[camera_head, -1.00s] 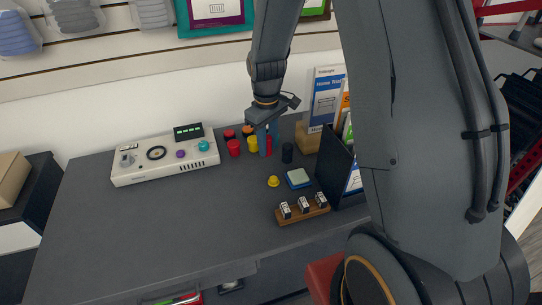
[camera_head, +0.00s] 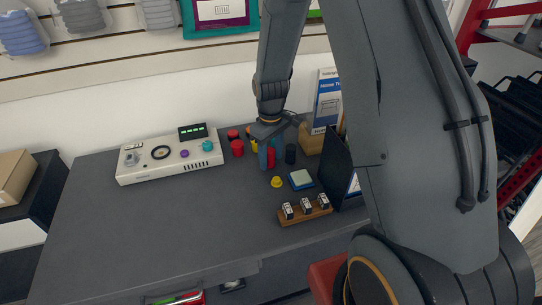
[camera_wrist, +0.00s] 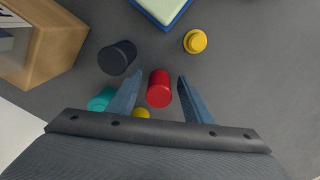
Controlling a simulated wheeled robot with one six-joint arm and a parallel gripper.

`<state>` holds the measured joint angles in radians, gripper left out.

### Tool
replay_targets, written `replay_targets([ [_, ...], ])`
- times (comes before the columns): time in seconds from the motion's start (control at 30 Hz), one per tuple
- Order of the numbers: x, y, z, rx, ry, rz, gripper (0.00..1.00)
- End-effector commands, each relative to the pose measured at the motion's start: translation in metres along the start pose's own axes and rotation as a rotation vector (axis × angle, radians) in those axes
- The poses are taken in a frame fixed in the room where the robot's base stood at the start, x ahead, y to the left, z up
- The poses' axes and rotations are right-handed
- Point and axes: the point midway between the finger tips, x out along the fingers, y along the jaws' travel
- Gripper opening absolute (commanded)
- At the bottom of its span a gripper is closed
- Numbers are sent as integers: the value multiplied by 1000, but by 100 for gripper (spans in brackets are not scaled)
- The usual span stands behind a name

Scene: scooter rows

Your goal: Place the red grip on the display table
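The red grip (camera_wrist: 159,88) stands upright between the two blue fingers of my gripper (camera_wrist: 160,78) in the wrist view, with a gap on each side. My gripper is open. In the head view my gripper (camera_head: 269,152) reaches down over the back right of the dark grey table (camera_head: 140,225), and the red grip (camera_head: 271,159) shows partly between its fingers. Other red pieces (camera_head: 237,148) stand to the left of it in the head view. I cannot tell which table is the display table.
A black cylinder (camera_wrist: 117,58), a teal one (camera_wrist: 102,100) and a yellow one (camera_wrist: 141,113) stand close around my gripper. A yellow knob (camera_head: 277,182), a sponge-like pad (camera_head: 301,180) and a wooden rack (camera_head: 305,211) are nearer. The table's left half is clear before the control panel (camera_head: 171,161).

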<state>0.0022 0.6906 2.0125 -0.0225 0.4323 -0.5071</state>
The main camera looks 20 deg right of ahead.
Motion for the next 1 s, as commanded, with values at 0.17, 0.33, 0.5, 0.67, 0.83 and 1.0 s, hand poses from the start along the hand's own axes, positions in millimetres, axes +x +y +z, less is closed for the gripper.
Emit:
replay_targets([
  [0.17,0,0,0,0,0,0,45],
  [0.33,-6,0,0,0,1,1,45],
  [0.5,-28,1,-1,0,3,2,45],
  [0.67,-59,1,-1,0,4,2,45],
  [0.83,-91,1,-1,0,4,2,45],
  [1.0,-113,0,-1,0,1,1,45],
])
